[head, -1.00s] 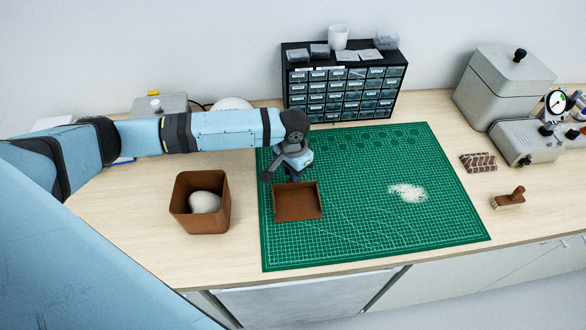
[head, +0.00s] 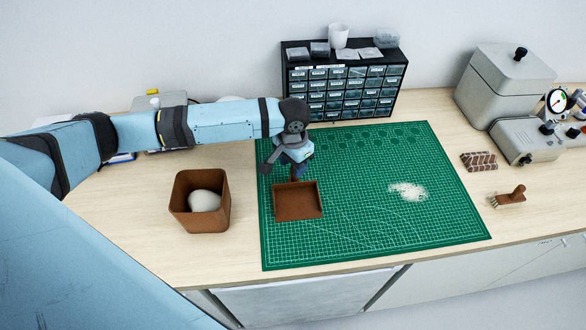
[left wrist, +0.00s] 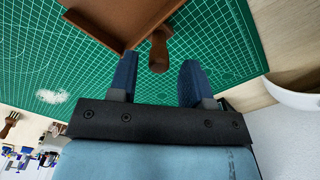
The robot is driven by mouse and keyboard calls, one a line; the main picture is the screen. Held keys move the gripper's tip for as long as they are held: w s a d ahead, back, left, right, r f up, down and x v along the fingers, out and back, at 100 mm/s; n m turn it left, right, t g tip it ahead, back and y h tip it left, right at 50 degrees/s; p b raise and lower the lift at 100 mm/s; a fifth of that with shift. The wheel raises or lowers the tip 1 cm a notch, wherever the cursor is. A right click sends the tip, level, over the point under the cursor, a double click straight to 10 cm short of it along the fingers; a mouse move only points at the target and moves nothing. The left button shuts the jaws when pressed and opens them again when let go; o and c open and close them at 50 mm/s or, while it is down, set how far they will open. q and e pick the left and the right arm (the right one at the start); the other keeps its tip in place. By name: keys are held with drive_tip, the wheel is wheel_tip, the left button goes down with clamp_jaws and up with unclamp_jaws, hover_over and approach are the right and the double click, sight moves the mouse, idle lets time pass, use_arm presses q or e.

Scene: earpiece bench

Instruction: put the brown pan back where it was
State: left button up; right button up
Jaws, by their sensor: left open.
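The brown pan (head: 298,202) lies on the left part of the green cutting mat (head: 370,220). Its shallow tray opens upward. In the left wrist view the pan (left wrist: 112,16) is at the top, and its brown handle (left wrist: 159,50) points toward my gripper. My left gripper (head: 297,174) is just behind the pan, at the handle side. In the left wrist view its blue fingers (left wrist: 158,68) are open, with the handle's end at or just beyond the gap between the tips. Whether they touch it cannot be told. My right gripper is not in view.
A brown bin (head: 190,218) with a white rounded thing inside stands left of the mat. White grains (head: 407,192) lie on the mat's right side. A brush (head: 509,198) and a patterned block (head: 478,162) are further right. A drawer cabinet (head: 343,90) stands behind.

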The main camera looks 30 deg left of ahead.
use_arm(q)
wheel_tip(320, 180, up, 10)
drive_tip(key=shift+f+b, duration=0.2)
drive_tip(key=shift+b, duration=0.2)
drive_tip(key=shift+f, duration=0.1)
